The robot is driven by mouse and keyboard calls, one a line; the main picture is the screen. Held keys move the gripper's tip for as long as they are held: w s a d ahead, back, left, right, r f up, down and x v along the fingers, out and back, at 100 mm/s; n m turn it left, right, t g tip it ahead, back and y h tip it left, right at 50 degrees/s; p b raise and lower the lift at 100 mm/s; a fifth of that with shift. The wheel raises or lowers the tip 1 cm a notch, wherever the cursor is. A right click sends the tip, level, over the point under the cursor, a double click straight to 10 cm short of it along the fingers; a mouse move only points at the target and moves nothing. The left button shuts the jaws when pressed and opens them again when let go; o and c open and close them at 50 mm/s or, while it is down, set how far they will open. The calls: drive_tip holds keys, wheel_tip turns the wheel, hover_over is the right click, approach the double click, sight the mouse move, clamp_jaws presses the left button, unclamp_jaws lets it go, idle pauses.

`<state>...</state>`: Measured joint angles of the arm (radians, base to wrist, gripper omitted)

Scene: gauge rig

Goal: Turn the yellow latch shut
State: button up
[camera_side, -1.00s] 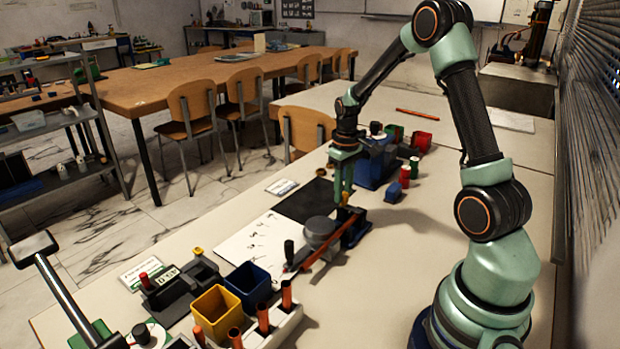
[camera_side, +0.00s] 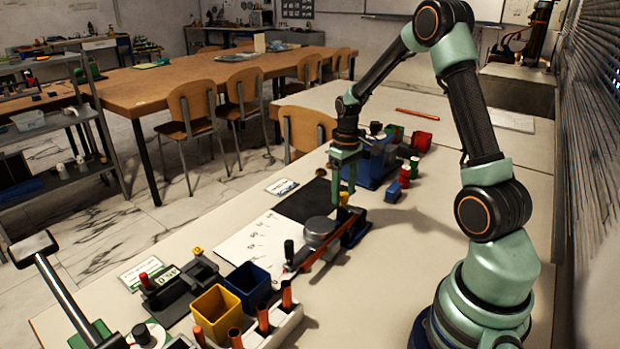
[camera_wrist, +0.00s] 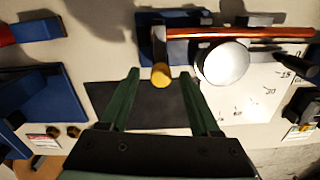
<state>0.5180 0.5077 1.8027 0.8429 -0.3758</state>
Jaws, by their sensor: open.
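The yellow latch (camera_wrist: 161,75) shows as a short yellow knob at the end of the blue fixture (camera_wrist: 150,50) in the wrist view. In the side view the latch (camera_side: 344,199) is small and partly hidden by my fingers. My gripper (camera_wrist: 160,88) is open, with one green finger on each side of the latch and gaps between. In the side view my gripper (camera_side: 343,192) points down over the fixture. I cannot tell how the latch is turned.
A round grey gauge (camera_side: 320,230) with an orange bar (camera_side: 318,252) sits beside the fixture. A black mat (camera_side: 303,206) and a white sheet (camera_side: 255,245) lie to the left. A blue box (camera_side: 375,165) stands behind, with a small blue block (camera_side: 393,192) nearby.

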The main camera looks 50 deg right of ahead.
sight(344, 193)
wheel_tip(344, 193, up, 12)
idle(0.4)
drive_tip(key=s+a+r+t, duration=0.1)
drive_tip(key=s+a+t, duration=0.1)
drive_tip(key=a, duration=0.5)
drive_tip(key=s+a+r+n+t, duration=0.1)
drive_tip(key=s+a+r+t, duration=0.1)
drive_tip(key=a, duration=0.5)
drive_tip(key=s+a+r+t, duration=0.1)
drive_tip(key=s+a+r, duration=0.1)
drive_tip(key=s+a, duration=0.2)
drive_tip(key=a, duration=0.3)
drive_tip(key=shift+s+n+t, duration=0.15)
drive_tip(key=shift+n+t, duration=0.15)
drive_tip(key=shift+t, duration=0.1)
drive_tip(key=shift+r, duration=0.15)
